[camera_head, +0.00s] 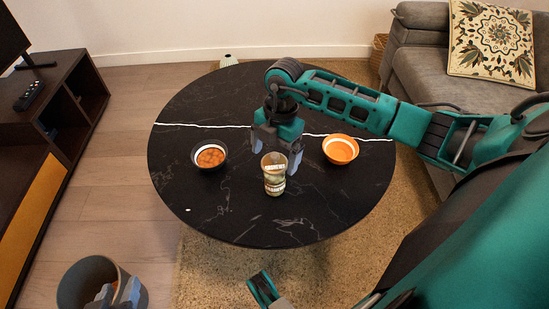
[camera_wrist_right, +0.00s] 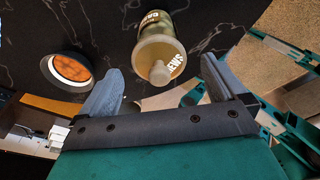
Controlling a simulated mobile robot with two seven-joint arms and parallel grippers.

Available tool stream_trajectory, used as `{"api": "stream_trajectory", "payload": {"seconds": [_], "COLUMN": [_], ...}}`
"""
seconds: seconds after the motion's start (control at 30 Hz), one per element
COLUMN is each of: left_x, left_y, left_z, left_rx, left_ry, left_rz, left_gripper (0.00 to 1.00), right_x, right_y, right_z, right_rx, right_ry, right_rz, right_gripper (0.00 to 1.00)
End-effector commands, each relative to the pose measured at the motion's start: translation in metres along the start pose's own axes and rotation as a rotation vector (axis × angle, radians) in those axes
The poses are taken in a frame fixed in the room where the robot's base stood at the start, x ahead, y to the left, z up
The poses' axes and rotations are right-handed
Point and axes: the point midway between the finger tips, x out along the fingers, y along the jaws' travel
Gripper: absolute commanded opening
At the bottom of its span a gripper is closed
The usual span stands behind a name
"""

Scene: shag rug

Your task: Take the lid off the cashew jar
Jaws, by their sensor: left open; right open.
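The cashew jar (camera_head: 274,184) stands upright near the middle of the round black table. It has a printed label and a pale lid (camera_head: 273,159). In the right wrist view the lid (camera_wrist_right: 160,56) has a round knob and faces the camera. My right gripper (camera_head: 279,146) is open and empty, just behind and above the jar. In the wrist view the lid lies between the fingers' directions, apart from both fingers. My left gripper (camera_head: 121,291) is open at the bottom left, away from the table and partly cut off by the frame edge.
A dark bowl of orange-brown pieces (camera_head: 210,156) stands left of the jar, and an orange bowl (camera_head: 341,149) stands right. The black table (camera_head: 230,215) is clear in front. A grey bin-like container (camera_head: 77,285) is by my left gripper. A sofa (camera_head: 420,65) is at right.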

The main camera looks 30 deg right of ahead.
Motion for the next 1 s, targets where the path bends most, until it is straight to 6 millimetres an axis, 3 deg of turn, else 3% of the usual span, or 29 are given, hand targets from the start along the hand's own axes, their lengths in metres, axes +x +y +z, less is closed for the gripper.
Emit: {"api": "stream_trajectory", "payload": {"seconds": [0.07,0.27,0.87,1.0], "left_x": [0.0011,0.0002,0.0009,0.0010], "left_y": [0.0016,0.0025,-0.0009,-0.0013], "left_z": [-0.0022,-0.0075,-0.0068,-0.0066], "left_rx": [0.001,0.003,0.004,0.005], "left_ry": [0.008,0.014,0.017,0.017], "left_rz": [0.005,0.007,0.000,-0.001], "left_gripper": [0.43,0.43,0.43,0.43], "right_x": [0.0083,0.0076,0.0073,0.0072], "right_y": [0.0001,0.0003,0.0002,0.0003], "right_z": [0.0003,0.0001,0.0002,0.0002], "right_rx": [0.001,0.000,0.000,0.000], "right_ry": [0.000,0.000,-0.001,-0.001], "right_rz": [0.000,0.001,0.001,0.001], "right_gripper": [0.98,0.98,0.42,0.40]}}
